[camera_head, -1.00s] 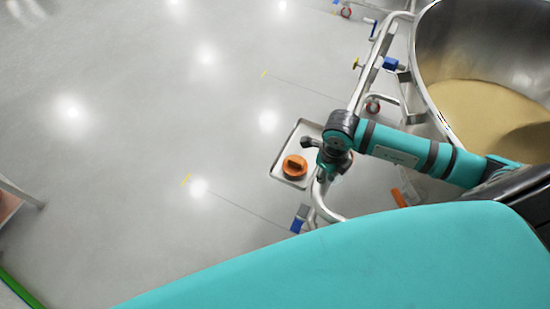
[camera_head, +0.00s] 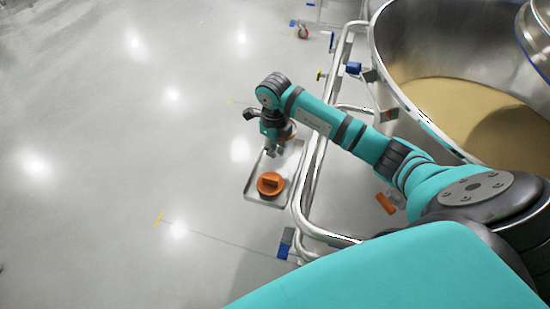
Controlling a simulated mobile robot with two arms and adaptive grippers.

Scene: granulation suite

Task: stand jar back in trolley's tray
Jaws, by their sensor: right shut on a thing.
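The trolley's metal tray (camera_head: 287,163) is a shallow rectangle at the trolley's left side. An orange round lid-like piece with a raised bar (camera_head: 270,183) sits in the tray's near half. My right gripper (camera_head: 274,150) points down over the tray's far end. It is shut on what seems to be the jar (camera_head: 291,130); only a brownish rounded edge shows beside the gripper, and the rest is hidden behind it. I cannot tell whether the jar touches the tray. My left gripper is not in view.
The trolley's tubular rail (camera_head: 316,175) runs close beside the tray. A large steel bowl of tan powder (camera_head: 455,100) stands to the right. Blue-marked castor parts (camera_head: 286,243) show below the tray. The grey floor on the left is clear.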

